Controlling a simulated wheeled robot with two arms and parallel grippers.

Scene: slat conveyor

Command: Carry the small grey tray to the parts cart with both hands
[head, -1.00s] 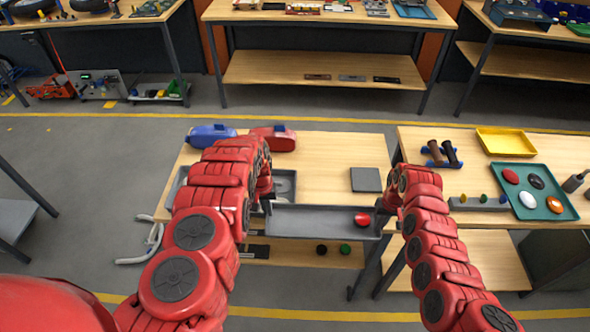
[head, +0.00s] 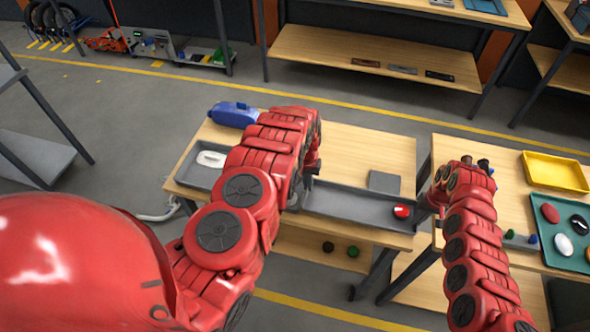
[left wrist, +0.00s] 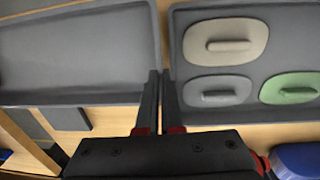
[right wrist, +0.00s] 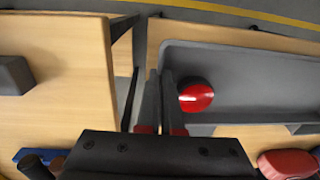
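The small grey tray (head: 345,204) lies along the front edge of the wooden table, with a red round knob (head: 401,211) at its right end. My left gripper (head: 309,182) is at its left end; in the left wrist view the fingers (left wrist: 160,75) look closed about the tray's end wall. My right gripper (head: 424,208) is at its right end; in the right wrist view the fingers (right wrist: 165,78) straddle the end wall beside the knob. I cannot tell if the tray is lifted. No cart is clearly identifiable as the parts cart.
A second grey tray (left wrist: 250,105) with several lids lies close beside my left fingers. A grey-shelved frame (head: 38,150) stands at the far left. A table (head: 500,190) with a yellow tray (head: 555,171) is at right. Open floor (head: 140,110) lies at left.

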